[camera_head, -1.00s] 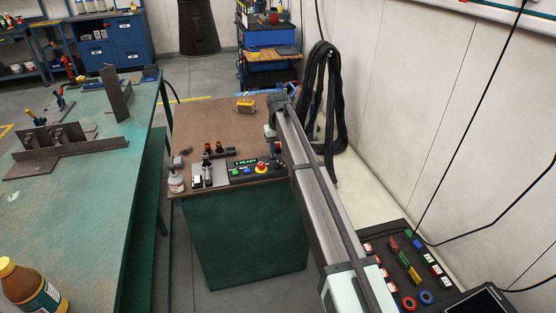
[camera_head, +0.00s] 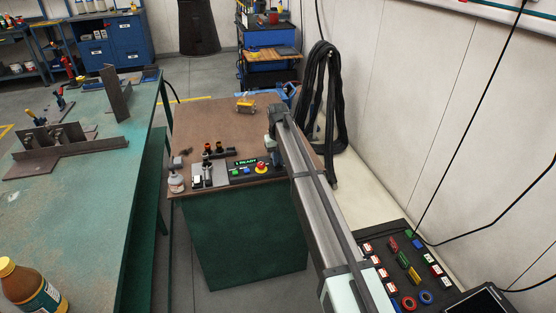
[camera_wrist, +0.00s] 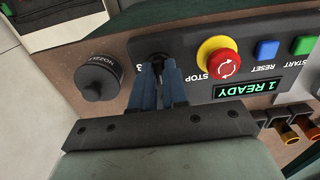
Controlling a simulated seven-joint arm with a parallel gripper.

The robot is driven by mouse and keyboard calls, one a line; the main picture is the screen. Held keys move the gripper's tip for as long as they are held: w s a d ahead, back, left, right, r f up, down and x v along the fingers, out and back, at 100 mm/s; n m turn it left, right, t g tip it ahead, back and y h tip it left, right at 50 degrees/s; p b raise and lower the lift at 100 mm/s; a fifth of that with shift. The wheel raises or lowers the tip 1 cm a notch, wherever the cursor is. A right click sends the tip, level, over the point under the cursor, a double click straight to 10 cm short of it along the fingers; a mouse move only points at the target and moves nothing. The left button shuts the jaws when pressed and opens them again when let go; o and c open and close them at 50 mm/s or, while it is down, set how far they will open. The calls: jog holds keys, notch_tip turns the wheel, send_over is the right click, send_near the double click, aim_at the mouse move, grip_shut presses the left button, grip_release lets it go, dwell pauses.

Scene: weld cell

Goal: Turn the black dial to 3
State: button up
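The control panel (camera_head: 243,174) stands on the brown bench, with a lit display (camera_wrist: 243,88) that reads "1 READY". In the wrist view the black dial (camera_wrist: 157,50) is mostly hidden by my gripper's blue fingers. A "3" mark shows just left of the fingers. My gripper (camera_wrist: 159,64) has its fingertips close together at the dial, one on each side of its dark part. I cannot tell whether they touch it. In the head view my gripper (camera_head: 274,159) is low at the panel's right end, and the dial is hidden there.
Close beside the fingers are a red stop button (camera_wrist: 224,64) on a yellow collar and a black knob marked NOZZLE (camera_wrist: 97,78). A blue reset button (camera_wrist: 267,49) and a green start button (camera_wrist: 303,45) lie further right.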

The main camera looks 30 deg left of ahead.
grip_shut()
jog(key=shift+m, duration=0.3)
jog(key=m, duration=0.3)
jog(key=shift+m, duration=0.4)
jog(key=m, duration=0.4)
jog(key=shift+m, duration=0.3)
jog(key=m, duration=0.4)
jog(key=shift+m, duration=2.4)
